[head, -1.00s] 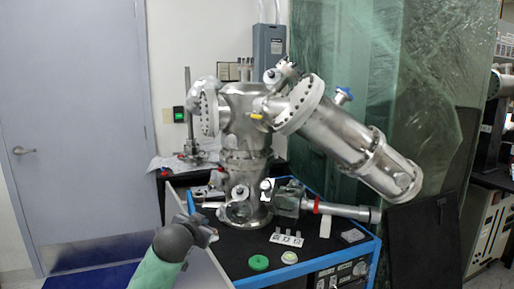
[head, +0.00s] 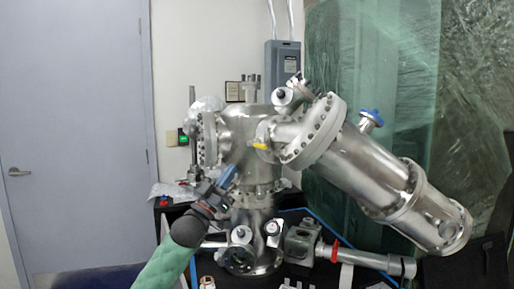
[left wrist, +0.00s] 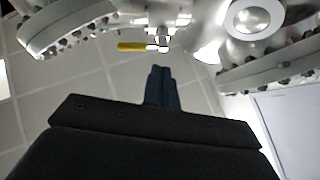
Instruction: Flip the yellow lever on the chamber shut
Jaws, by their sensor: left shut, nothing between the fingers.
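The yellow lever (head: 261,146) is a small handle on the front of the steel vacuum chamber (head: 247,125), just left of the big angled flange. In the left wrist view the lever (left wrist: 132,46) lies sideways, its yellow grip pointing left from a metal pivot. My left gripper (head: 228,174) is raised in front of the chamber, below and to the left of the lever, and apart from it. Its blue fingers (left wrist: 161,86) are shut and empty, just below the lever in the wrist view. My right gripper is not in view.
The angled steel cylinder (head: 375,170) with a blue knob (head: 371,118) reaches out to the right. A door (head: 75,130) stands at the left. There is free room left of the chamber.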

